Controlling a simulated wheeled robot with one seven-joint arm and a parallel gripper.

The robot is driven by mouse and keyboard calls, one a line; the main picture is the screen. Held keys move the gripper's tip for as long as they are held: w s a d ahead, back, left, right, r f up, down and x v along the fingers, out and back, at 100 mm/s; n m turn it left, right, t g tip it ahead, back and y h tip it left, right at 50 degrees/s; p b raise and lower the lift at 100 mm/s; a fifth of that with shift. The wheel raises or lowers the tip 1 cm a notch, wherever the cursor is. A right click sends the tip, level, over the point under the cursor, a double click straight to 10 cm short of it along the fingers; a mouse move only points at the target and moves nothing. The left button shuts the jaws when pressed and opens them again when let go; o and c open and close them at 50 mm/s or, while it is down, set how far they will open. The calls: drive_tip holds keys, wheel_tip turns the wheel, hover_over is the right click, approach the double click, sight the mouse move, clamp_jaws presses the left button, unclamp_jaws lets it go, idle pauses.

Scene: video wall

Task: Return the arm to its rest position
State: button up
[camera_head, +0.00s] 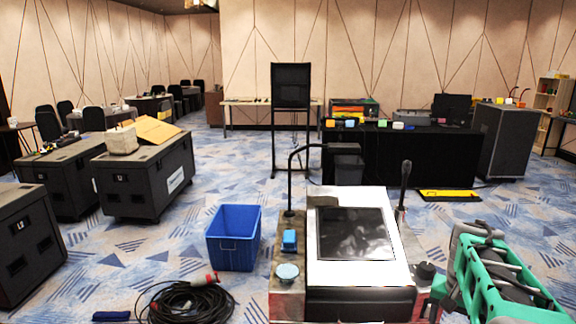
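I cannot make out my arm or my gripper in the head view. No gripper fingers show clearly anywhere, so I cannot tell the arm's pose or whether anything is held. In the near middle stands a white unit with a dark glossy panel (355,233) on its top. A small blue object (289,241) and a pale blue round disc (287,272) sit on the narrow surface to its left. A black bent rod (291,180) rises behind them.
A blue bin (233,238) and coiled black cable (190,303) lie on the floor at left. A green frame (500,285) is at near right. Black cases (145,182) stand left; a black-draped table (405,155) stands behind. Carpet between the cases and bin is clear.

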drive_tip(key=s+a+f+n+y, duration=0.1)
drive_tip(key=s+a+f+n, duration=0.15)
drive_tip(key=s+a, duration=0.4)
drive_tip(key=s+a+f+n, duration=0.2)
drive_tip(key=s+a+f, duration=0.15)
drive_tip(key=a, duration=0.55)
drive_tip(key=a+r+n+t, duration=0.2)
drive_tip(key=a+r+n, duration=0.1)
drive_tip(key=a+r, duration=0.2)
drive_tip(key=shift+s+a+t, duration=0.2)
drive_tip(key=shift+a+t, duration=0.1)
drive_tip(key=shift+a, duration=0.5)
